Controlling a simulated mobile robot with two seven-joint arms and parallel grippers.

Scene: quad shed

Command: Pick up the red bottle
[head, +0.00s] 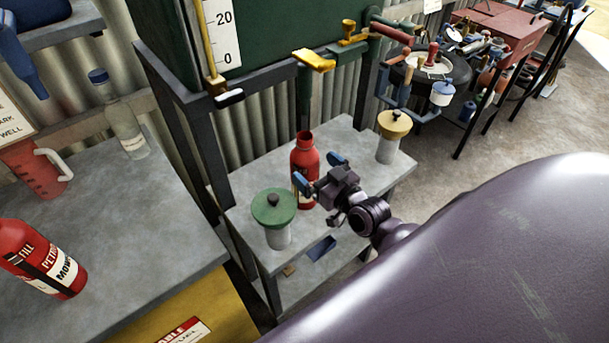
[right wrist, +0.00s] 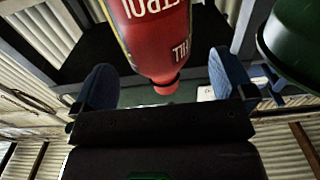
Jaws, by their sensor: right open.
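A red bottle (head: 305,163) with an open top stands upright on the small grey table (head: 345,140). My right gripper (head: 320,172) is open at the front right side of it, with its blue fingertips pointing at it. In the right wrist view the red bottle (right wrist: 155,40) appears upside down, with its neck between the two blue fingers (right wrist: 160,82); neither visibly touches it. My left gripper is not in view.
A green-lidded jar (head: 274,212) stands close left of my right gripper. A yellow-lidded jar (head: 393,135) is at the table's right end. A dark frame with a green tank (head: 275,50) rises behind. The left bench (head: 110,210) holds a red jug (head: 35,168) and a clear bottle (head: 120,128).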

